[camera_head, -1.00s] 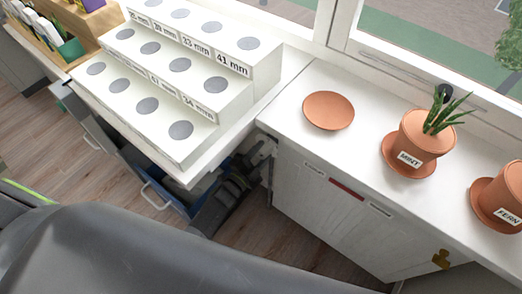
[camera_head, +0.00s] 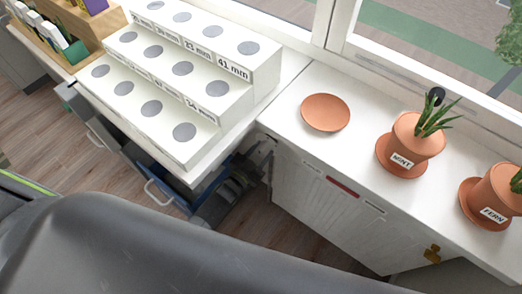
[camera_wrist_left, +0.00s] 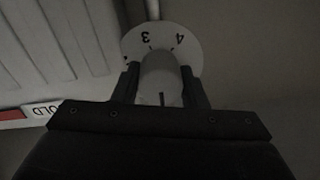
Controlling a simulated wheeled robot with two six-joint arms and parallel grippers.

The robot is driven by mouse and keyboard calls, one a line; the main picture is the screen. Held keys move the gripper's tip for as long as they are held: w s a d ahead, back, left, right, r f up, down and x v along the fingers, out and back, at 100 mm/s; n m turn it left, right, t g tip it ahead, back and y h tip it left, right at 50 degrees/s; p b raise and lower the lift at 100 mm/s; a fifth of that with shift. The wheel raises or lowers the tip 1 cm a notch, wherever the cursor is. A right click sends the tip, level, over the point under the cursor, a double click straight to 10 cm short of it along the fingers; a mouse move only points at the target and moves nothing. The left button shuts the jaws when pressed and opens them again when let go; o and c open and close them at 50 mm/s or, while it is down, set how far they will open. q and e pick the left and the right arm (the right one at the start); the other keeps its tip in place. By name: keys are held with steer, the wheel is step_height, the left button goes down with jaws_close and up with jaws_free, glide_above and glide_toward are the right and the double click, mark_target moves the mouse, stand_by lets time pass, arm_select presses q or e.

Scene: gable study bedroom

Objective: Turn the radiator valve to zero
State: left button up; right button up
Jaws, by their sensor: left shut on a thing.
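The radiator valve shows in the left wrist view as a pale round knob (camera_wrist_left: 160,72) in front of a white dial plate (camera_wrist_left: 135,42). The numbers 3 and 4 show upside down on the plate, and a dark mark is on the knob's near side. My left gripper (camera_wrist_left: 161,88) is shut on the knob, one dark finger on each side. Zero is not visible on the dial. In the head view my left gripper (camera_head: 262,152) is small and dark beside the white radiator (camera_head: 310,205); the knob cannot be made out there. My right gripper is not in view.
Above the radiator, the white sill (camera_head: 350,95) holds an empty terracotta saucer (camera_head: 325,112), a MINT pot (camera_head: 412,145) and a FERN pot (camera_head: 495,190). A white stepped stand (camera_head: 165,130) is on the desk to the left. An open blue drawer (camera_head: 165,192) is below it.

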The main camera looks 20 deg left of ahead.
arm_select(q)
steer(key=shift+f+n, duration=0.1)
steer(key=shift+n, duration=0.2)
steer(key=o, duration=1)
steer(key=p+v, duration=0.1)
steer(key=v, duration=1.6)
steer(key=shift+s, duration=0.25)
